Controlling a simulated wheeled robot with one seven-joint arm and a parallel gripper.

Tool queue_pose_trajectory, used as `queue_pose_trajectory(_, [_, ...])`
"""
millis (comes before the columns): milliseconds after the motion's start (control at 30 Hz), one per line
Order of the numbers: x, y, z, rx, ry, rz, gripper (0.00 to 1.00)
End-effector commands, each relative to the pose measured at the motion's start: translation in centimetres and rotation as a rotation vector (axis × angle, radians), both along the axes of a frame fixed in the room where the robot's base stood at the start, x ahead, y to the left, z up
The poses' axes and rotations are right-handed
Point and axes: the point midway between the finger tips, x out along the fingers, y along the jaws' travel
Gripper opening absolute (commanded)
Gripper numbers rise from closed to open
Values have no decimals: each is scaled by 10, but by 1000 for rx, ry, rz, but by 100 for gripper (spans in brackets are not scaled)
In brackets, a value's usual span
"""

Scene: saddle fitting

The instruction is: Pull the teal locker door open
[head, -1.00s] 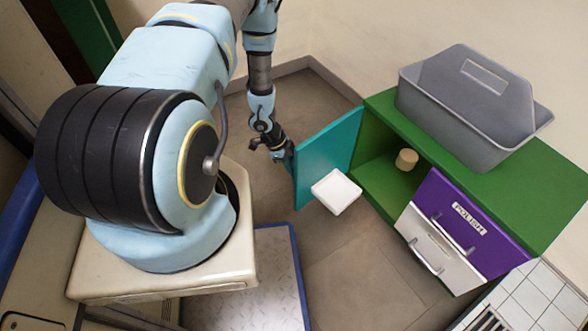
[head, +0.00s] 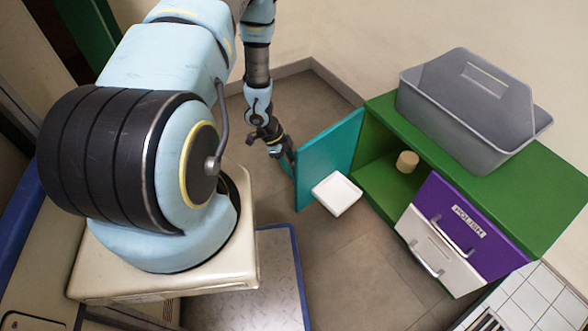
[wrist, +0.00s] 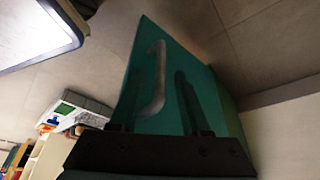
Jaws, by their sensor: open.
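The teal locker door (head: 325,158) stands swung wide open from the green locker (head: 525,175), whose inside shows. My gripper (head: 290,160) is at the door's outer face, near its free edge, on the side away from the opening. In the wrist view the door (wrist: 212,90) fills the middle, with a grey bar handle (wrist: 159,65) on it. My open gripper (wrist: 162,78) has its two dark fingers spread, with the handle showing between them. I cannot tell whether the fingers touch the door or handle.
A tan cylinder (head: 407,161) stands inside the locker. A grey caddy (head: 470,105) rests on top. Purple and white drawer fronts (head: 465,215) are to the right. Bare floor (head: 350,270) lies in front.

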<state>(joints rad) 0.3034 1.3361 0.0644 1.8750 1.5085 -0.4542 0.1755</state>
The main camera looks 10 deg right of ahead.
Motion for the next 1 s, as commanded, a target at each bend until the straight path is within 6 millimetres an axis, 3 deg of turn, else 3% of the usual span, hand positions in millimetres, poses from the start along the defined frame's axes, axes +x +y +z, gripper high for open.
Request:
queue_pose_trajectory(33, [3,4,14,0,-3,-1,47])
queue_pose_trajectory(200, [8,15,45,0,-4,-1,47])
queue_pose_trajectory(400, [10,24,66,-1,-2,-1,47])
queue_pose_trajectory(1000, [11,27,71,0,0,-1,47])
